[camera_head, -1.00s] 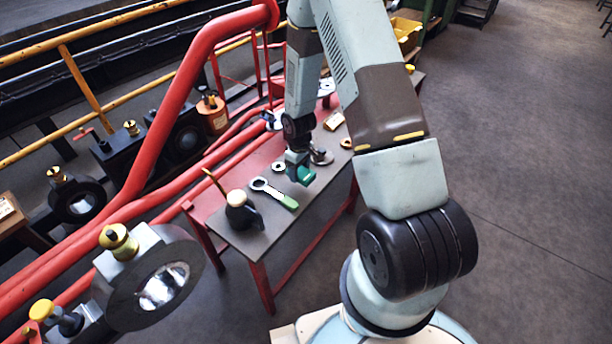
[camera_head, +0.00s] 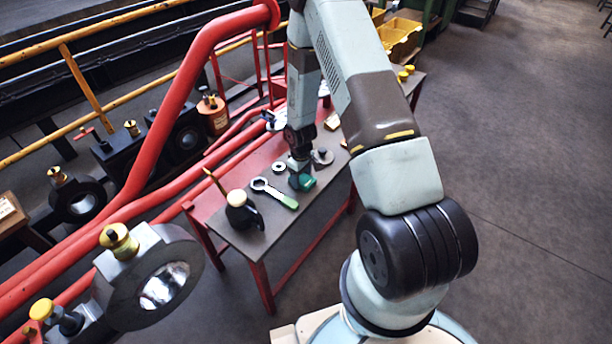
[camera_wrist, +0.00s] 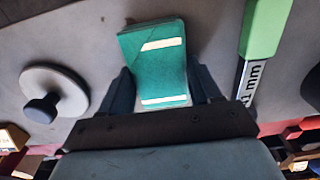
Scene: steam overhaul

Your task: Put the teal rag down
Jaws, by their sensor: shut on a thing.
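The teal rag (camera_wrist: 157,68) is a folded cloth with pale stripes, between the two dark fingers of my gripper (camera_wrist: 160,90) in the wrist view. In the head view the teal rag (camera_head: 304,183) is at or just above the grey top of the red-framed table (camera_head: 262,232). My gripper (camera_head: 299,170) points down at it and is shut on it. I cannot tell whether the rag's underside touches the table.
A green-handled wrench (camera_head: 274,192) lies left of the rag. A black oil can (camera_head: 240,212) stands near the table's front left corner. A round metal disc with a dark knob (camera_wrist: 53,95) is close on the other side. Red pipes (camera_head: 150,200) run along the left.

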